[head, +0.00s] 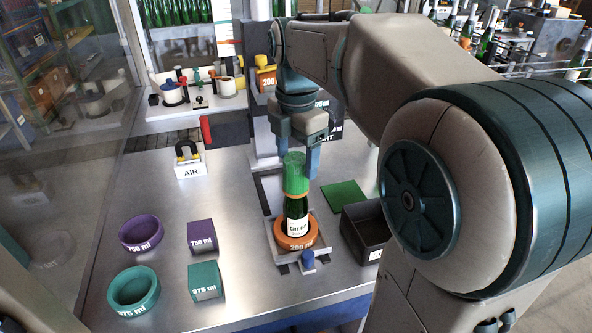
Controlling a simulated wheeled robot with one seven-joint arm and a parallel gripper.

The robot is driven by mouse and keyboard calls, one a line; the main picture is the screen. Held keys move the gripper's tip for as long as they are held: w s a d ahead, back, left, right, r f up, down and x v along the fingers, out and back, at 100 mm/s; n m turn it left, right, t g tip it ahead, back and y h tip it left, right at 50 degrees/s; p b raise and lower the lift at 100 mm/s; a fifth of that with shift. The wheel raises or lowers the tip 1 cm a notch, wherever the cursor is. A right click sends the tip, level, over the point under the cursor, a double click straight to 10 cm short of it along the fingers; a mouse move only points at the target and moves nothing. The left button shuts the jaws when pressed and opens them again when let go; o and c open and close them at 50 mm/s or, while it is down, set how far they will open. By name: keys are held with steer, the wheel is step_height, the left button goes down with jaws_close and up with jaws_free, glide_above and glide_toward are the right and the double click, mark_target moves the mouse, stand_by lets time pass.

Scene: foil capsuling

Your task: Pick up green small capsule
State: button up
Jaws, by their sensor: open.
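A green capsule-like cylinder (295,172) sits upright at the top of a dark green bottle (296,206), with an orange band (295,194) just below it. The bottle has a white label and stands in an orange 200 ml ring (296,236) on a small fixture. My gripper (300,150) points down right by the green top, with its jaws open. One blue finger shows to the right of the top; the other is largely hidden. I cannot tell whether the fingers touch the green top or stand behind it.
A green mat (345,195) and a dark bin (365,233) lie right of the bottle. Purple (142,233) and teal (134,291) rings and matching blocks stand at left. An AIR stand (189,163) is behind them. My arm covers the right side.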

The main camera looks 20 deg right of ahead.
mark_target(297, 158)
steer(key=shift+f, duration=0.35)
steer(key=c, duration=0.8)
steer(key=shift+o, duration=0.2)
step_height(297, 158, up, 10)
